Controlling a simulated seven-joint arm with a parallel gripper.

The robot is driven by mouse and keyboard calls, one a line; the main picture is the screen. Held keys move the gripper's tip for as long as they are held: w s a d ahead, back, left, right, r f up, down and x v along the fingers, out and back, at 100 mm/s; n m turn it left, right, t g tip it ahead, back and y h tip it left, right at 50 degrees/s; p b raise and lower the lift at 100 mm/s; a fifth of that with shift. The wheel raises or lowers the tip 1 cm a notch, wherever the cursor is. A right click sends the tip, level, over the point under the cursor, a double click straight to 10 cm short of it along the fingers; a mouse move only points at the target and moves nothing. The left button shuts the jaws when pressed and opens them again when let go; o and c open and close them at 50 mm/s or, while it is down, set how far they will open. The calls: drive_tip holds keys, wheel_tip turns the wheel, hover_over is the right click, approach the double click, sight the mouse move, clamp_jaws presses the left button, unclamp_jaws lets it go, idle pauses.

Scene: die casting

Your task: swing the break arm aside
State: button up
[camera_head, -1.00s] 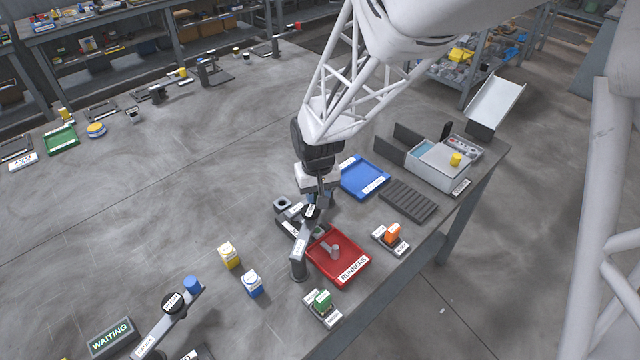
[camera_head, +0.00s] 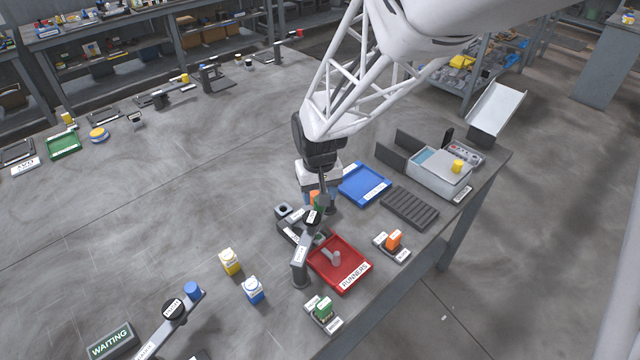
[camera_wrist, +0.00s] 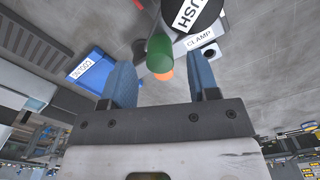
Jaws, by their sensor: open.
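The break arm (camera_head: 302,252) is a grey bar on a post beside the red tray, with a black disc (camera_head: 313,216) marked PUSH on it. A green cylinder (camera_head: 320,203) stands at its far end, with something orange (camera_head: 315,196) by it. My gripper (camera_head: 325,202) is above that end, pointing down. In the wrist view my gripper (camera_wrist: 162,82) is open, its blue fingers apart on either side of the green cylinder (camera_wrist: 160,52) and the orange piece (camera_wrist: 165,75). I cannot tell whether the cylinder is between the fingers in depth. The clamp (camera_wrist: 208,50) lies beyond.
The red runners tray (camera_head: 360,262) holds a grey piece, right of the arm. A blue tray (camera_head: 364,184) and a dark ribbed rack (camera_head: 409,207) lie behind it. Yellow (camera_head: 230,261) and blue (camera_head: 254,290) containers stand front left. The table's left middle is clear.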

drive_tip(key=shift+r, duration=2.55)
drive_tip(key=shift+d, duration=0.2)
drive_tip(key=c, duration=0.6)
drive_tip(key=shift+s+d+f+m, duration=0.2)
drive_tip(key=shift+d+m, duration=0.4)
drive_tip(key=shift+m, duration=0.2)
clamp_jaws()
drive_tip(key=d+r+m+y, duration=0.1)
drive_tip(key=d+m+y, duration=0.8)
drive_tip(key=m, duration=1.2)
drive_tip(key=shift+s+d, duration=0.2)
drive_tip(key=shift+d, duration=2.1)
drive_tip(key=shift+r, duration=0.1)
